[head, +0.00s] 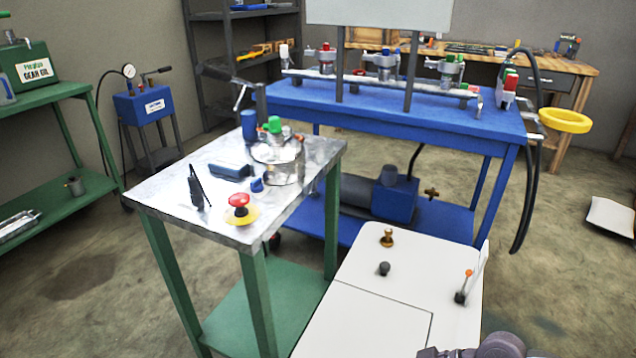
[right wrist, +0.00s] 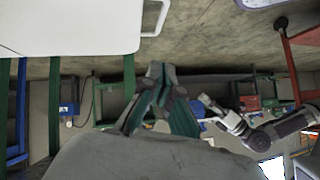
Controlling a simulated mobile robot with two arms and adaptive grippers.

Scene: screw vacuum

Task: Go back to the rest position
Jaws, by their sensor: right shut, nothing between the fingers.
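My right gripper (right wrist: 157,72) shows in the right wrist view. Its dark fingers with green sides meet at the tips with nothing held between them. In the head view only a grey part of my arm shows at the bottom edge, right of centre, and no fingers are seen. A white and dark jointed arm, which looks like my left arm, reaches in from the right in the right wrist view. Its end (right wrist: 205,101) is too small to tell whether the fingers are open or shut.
A metal-topped table (head: 165,197) holds a red button (head: 239,203) and small parts. A white cabinet (head: 362,310) with knobs and a lever stands in front. Open floor lies at right.

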